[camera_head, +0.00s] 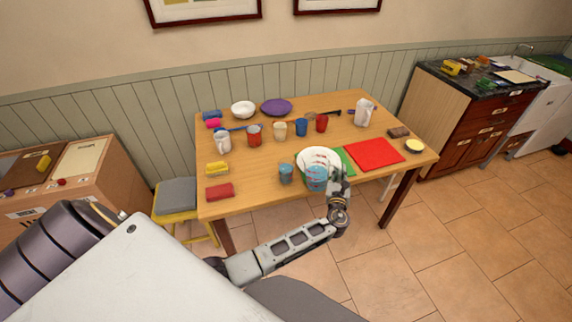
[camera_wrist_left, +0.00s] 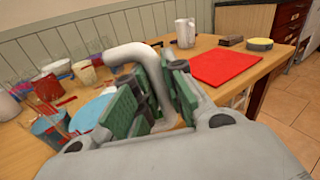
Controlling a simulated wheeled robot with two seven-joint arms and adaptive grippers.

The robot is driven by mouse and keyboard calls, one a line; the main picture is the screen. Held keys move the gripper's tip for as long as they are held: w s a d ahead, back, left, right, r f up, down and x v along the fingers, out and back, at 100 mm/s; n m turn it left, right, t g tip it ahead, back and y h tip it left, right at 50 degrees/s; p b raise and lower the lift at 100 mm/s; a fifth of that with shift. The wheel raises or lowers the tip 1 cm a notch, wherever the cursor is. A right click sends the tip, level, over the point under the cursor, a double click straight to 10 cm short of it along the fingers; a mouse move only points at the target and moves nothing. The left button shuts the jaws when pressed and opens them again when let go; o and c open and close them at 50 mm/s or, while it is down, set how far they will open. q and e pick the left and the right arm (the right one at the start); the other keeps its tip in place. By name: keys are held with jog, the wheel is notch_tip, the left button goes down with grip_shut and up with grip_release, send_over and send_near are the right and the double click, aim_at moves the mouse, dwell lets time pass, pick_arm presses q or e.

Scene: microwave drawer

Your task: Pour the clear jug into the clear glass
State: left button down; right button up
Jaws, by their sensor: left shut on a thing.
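The clear jug (camera_head: 317,180) has red markings and pale blue contents, and is at the table's front edge in the head view. My left gripper (camera_wrist_left: 155,98) is shut on the jug's thick whitish handle (camera_wrist_left: 128,53), with green pads on both sides. In the wrist view the jug's blue contents (camera_wrist_left: 90,112) show left of the fingers, partly hidden by them. A small bluish, see-through cup (camera_head: 285,173), apparently the clear glass, stands upright just left of the jug. The jug looks about upright; whether it touches the table I cannot tell. My right gripper is not in view.
A green board (camera_head: 346,160) and a red board (camera_head: 373,153) lie to the right. The table (camera_head: 255,172) is clear left of the glass.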

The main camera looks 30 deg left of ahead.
aim_at(341, 166)
pick_arm(q)
jog(key=shift+r+p, duration=1.7)
jog(key=shift+r, duration=0.35)
